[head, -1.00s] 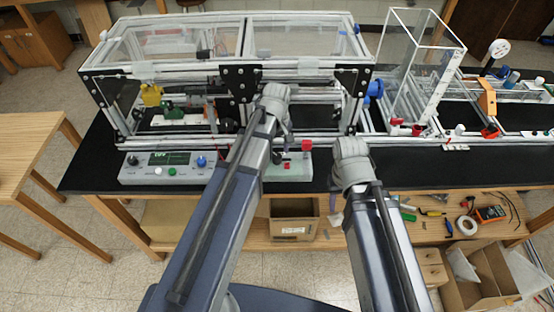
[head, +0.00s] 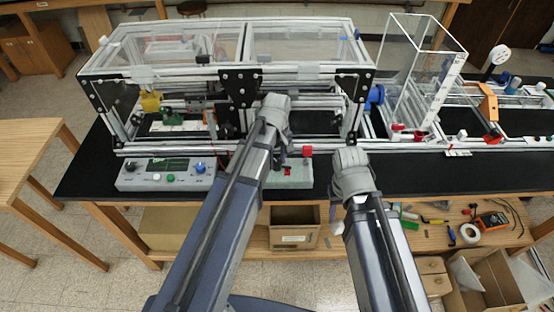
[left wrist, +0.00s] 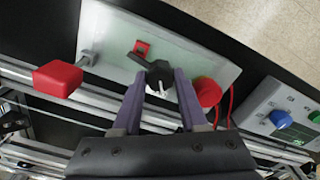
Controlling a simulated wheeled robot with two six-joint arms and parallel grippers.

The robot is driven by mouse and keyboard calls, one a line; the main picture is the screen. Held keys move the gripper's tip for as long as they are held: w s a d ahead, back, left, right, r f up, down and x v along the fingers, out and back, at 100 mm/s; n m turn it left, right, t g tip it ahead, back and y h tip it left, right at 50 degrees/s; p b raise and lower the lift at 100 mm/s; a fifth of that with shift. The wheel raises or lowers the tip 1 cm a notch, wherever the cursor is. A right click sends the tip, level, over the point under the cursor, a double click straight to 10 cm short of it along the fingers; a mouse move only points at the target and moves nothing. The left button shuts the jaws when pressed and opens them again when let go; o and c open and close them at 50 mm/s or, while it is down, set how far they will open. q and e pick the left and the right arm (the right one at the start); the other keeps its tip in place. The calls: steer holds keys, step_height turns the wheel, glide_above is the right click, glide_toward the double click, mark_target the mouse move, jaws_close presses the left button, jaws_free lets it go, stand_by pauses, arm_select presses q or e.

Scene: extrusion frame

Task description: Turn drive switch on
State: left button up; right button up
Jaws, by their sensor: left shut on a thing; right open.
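A pale switch panel (head: 298,182) sits at the front edge of the black bench, partly hidden by my left arm. In the left wrist view the panel (left wrist: 205,55) carries a black knob (left wrist: 158,74) with a white pointer mark, apparently the drive switch. My left gripper (left wrist: 160,88) is shut on this knob, one finger on each side. A red round button (left wrist: 208,92) is right of the knob, and a small red switch (left wrist: 141,48) is at its upper left. My right gripper (head: 338,212) is open and apart, low in front of the bench edge; its fingers show poorly.
A red block (left wrist: 58,79) on a post stands beside the panel. A grey control box (head: 166,175) with knobs lies to the left. The clear-topped extrusion frame (head: 225,60) stands close behind. A lower shelf (head: 420,235) holds tools.

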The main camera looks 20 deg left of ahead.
arm_select(q)
jaws_close()
steer(key=shift+m, duration=0.3)
steer(key=m, duration=0.7)
steer(key=shift+m, duration=0.3)
steer(key=m, duration=0.4)
steer(key=shift+m, duration=0.3)
steer(key=m, duration=0.4)
steer(key=shift+m, duration=0.3)
steer(key=shift+a+m, duration=0.1)
steer(key=shift+m, duration=0.2)
steer(key=o, duration=0.9)
jaws_free()
